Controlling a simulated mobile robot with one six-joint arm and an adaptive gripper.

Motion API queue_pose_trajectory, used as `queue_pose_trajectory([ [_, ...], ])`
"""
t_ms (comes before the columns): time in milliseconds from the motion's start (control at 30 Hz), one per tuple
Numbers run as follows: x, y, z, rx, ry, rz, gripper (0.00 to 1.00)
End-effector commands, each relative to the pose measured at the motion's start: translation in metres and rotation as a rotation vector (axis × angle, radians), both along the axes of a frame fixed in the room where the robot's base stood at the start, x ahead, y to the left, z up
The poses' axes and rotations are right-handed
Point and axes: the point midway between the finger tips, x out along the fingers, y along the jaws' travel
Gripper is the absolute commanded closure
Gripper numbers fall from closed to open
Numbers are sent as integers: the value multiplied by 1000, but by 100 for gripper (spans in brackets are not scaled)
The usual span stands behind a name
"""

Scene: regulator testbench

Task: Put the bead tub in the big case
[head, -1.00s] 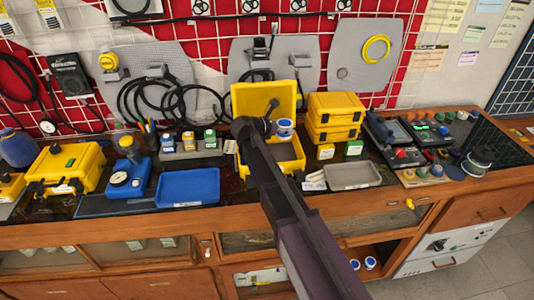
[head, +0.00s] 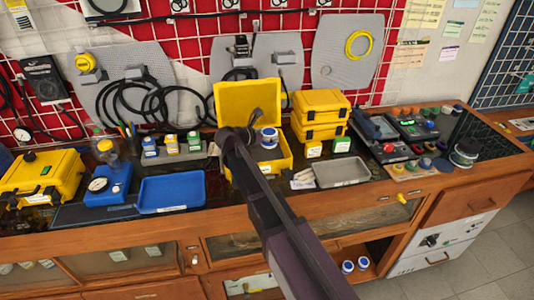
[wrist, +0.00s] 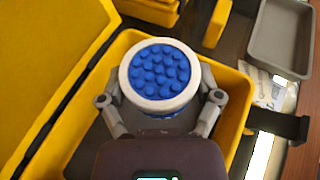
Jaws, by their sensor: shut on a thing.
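The bead tub is a round white-rimmed tub full of blue beads, in the head view (head: 268,137) and the wrist view (wrist: 160,70). My gripper (wrist: 161,100) is shut on it, one finger on each side. The tub is upright, in or just above the opening of the big yellow case (head: 287,163). The case stands open on the bench with its lid (head: 247,104) raised behind. In the wrist view the lid is at left and the case rim (wrist: 238,100) is at right. My arm and gripper hide part of the case; I cannot tell if the tub touches its floor.
Two stacked yellow cases (head: 318,115) stand right of the open case. A grey tray (head: 341,173) lies to the right, a blue tray (head: 172,193) to the left. Small bottles in a grey rack (head: 172,147) stand behind. Two blue-topped tubs (head: 355,265) sit on a lower shelf.

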Motion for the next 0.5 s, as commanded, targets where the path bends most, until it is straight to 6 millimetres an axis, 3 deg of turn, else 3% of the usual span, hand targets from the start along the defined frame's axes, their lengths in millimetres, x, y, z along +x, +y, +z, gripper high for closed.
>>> queue_pose_trajectory([
  [167, 0, 0, -16, 0, 0, 1, 69],
  [500, 0, 1, -17, 0, 0, 1, 69],
])
